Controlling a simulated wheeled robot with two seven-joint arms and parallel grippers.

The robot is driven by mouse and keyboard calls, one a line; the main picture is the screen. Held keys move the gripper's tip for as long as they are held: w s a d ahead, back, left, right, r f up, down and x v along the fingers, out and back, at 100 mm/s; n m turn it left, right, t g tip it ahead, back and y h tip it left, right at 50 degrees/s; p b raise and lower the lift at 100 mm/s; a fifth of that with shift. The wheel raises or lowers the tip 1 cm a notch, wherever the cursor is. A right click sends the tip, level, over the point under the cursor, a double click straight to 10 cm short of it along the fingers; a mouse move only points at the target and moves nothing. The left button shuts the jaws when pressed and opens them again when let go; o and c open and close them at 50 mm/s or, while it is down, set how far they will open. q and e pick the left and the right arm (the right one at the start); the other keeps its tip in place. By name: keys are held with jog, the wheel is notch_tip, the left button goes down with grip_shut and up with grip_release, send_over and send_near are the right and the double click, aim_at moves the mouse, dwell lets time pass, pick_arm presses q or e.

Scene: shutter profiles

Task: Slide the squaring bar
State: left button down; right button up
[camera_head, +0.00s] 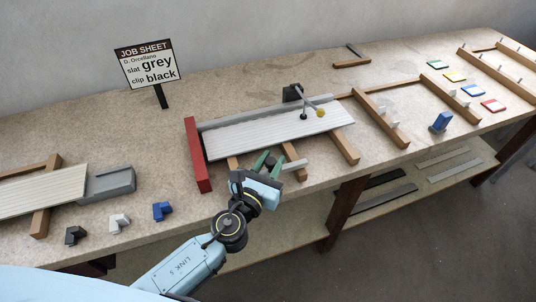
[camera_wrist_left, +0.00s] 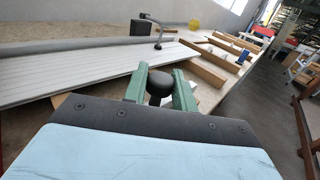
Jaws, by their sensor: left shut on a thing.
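A white slatted panel (camera_head: 265,132) lies on the bench against a grey rail at its back, with an upright red bar (camera_head: 197,155) at its left end. A short grey bar (camera_head: 293,165) shows at the panel's front edge, just right of my left gripper (camera_head: 268,158). My left gripper's green fingers are shut on a round black knob (camera_wrist_left: 159,84), at the front of the panel. What the knob is fixed to is mostly hidden by the fingers and wrist; I cannot tell which part is the squaring bar. My right gripper is not in view.
A black clamp (camera_head: 292,93) with a yellow-tipped arm reaches over the panel's back. Wooden bearers (camera_head: 340,145) stick out in front. Black, white and blue clips (camera_head: 162,211) lie at front left. A job sheet sign (camera_head: 146,65) stands behind. Wooden frames occupy the right.

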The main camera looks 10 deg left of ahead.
pick_arm(q)
jog(key=shift+s+d+f, duration=0.15)
jog(key=shift+d, duration=0.05)
jog(key=c, duration=1.6)
grip_release()
jog(key=o, duration=0.4)
jog(key=shift+s, duration=0.1)
jog(key=s+a, duration=0.1)
jog(key=s, duration=0.3)
jog(key=s+b, duration=0.1)
jog(key=s, duration=0.3)
jog(key=s+a+b, duration=0.1)
jog(key=s, duration=0.4)
jog(key=shift+a, duration=0.3)
